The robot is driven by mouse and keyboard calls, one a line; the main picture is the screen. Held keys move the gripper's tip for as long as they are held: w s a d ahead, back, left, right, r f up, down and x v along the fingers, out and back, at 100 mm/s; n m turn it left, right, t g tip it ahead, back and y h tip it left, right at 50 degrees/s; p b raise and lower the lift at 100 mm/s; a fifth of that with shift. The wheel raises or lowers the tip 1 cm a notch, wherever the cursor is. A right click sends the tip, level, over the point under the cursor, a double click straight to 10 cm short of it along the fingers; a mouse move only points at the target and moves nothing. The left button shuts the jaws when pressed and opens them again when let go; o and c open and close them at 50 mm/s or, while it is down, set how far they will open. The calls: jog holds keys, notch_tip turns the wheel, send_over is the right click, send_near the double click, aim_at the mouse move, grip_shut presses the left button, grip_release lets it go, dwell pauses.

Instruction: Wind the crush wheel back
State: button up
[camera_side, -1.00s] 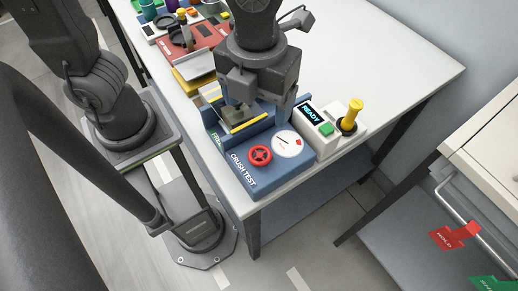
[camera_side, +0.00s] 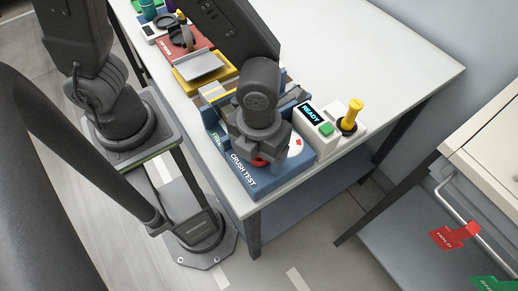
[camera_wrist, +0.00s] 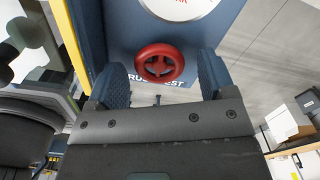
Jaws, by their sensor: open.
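The red crush wheel (camera_wrist: 160,63) sits on the face of the blue crush test unit (camera_wrist: 120,30), between my two fingers and beyond their tips in the wrist view. My gripper (camera_wrist: 160,78) is open and empty, with one finger on each side of the wheel. I cannot tell whether the fingers touch it. In the side view my gripper (camera_side: 262,155) is over the blue unit (camera_side: 245,186). It hides most of the red wheel (camera_side: 259,162) and part of the white dial (camera_side: 296,147).
A box with a READY screen (camera_side: 311,113) and green button stands right of the unit. A yellow-handled lever (camera_side: 352,113) stands beside it. A yellow-edged station (camera_side: 200,68) lies behind. The table's right side (camera_side: 400,75) is clear.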

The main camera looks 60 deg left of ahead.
jog(key=shift+f, duration=0.2)
jog(key=c, duration=0.9)
jog(key=shift+n, duration=0.3)
jog(key=n, duration=0.3)
jog(key=shift+d+n, duration=0.1)
jog(key=shift+n, duration=2)
